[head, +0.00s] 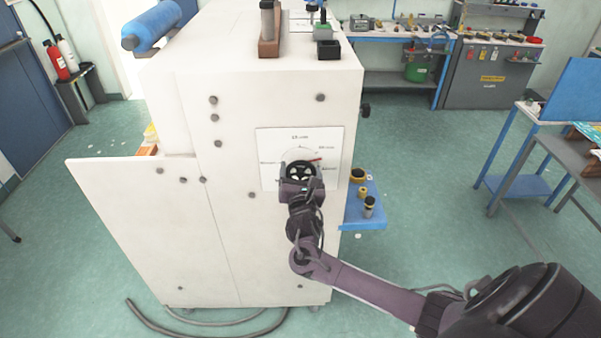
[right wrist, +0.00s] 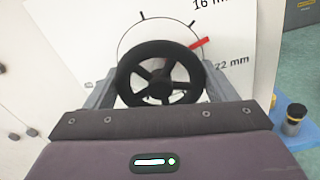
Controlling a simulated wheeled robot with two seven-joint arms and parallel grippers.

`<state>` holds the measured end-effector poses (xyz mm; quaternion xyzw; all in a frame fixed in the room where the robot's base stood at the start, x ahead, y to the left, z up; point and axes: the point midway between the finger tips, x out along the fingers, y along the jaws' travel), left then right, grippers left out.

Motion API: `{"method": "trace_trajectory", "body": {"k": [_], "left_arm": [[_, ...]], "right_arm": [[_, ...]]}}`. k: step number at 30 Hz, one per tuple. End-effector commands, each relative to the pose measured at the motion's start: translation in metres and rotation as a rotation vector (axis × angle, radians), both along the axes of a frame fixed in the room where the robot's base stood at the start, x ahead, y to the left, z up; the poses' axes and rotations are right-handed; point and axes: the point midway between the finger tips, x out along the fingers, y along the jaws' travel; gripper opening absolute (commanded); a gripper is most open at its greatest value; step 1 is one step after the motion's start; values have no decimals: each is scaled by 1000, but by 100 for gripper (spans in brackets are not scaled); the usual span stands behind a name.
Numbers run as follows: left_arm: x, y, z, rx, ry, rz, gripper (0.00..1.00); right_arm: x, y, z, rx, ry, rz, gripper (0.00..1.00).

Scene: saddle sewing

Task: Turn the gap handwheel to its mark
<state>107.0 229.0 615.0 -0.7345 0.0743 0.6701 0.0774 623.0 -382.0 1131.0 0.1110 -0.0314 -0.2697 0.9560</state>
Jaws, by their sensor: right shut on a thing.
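The black gap handwheel (head: 300,172) sits on a white dial plate (head: 333,143) on the front of the white machine. In the right wrist view the handwheel (right wrist: 160,75) shows its spokes, with a red mark (right wrist: 201,43) on the dial at its upper right, between the "16 mm" and "22 mm" labels. My right gripper (head: 300,180) is at the wheel, and its two grey fingers (right wrist: 160,92) are shut on the rim from both sides. The wheel's lower edge is hidden behind the gripper body. My left gripper is not in view.
A blue shelf (head: 362,216) with several small containers juts out at the machine's lower right. A grey and blue table (head: 535,150) stands at the right, and a workbench (head: 405,36) at the back. Cables (head: 200,323) lie on the floor before the machine. Green floor is open between machine and table.

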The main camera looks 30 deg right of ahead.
Motion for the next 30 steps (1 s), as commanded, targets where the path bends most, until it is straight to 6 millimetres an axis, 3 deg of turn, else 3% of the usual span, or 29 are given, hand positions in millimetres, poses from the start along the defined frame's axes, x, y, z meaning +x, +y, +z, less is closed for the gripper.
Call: {"method": "trace_trajectory", "body": {"k": [30], "left_arm": [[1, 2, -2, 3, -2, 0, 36]], "right_arm": [[-1, 0, -2, 826, -505, -2, 55]]}}
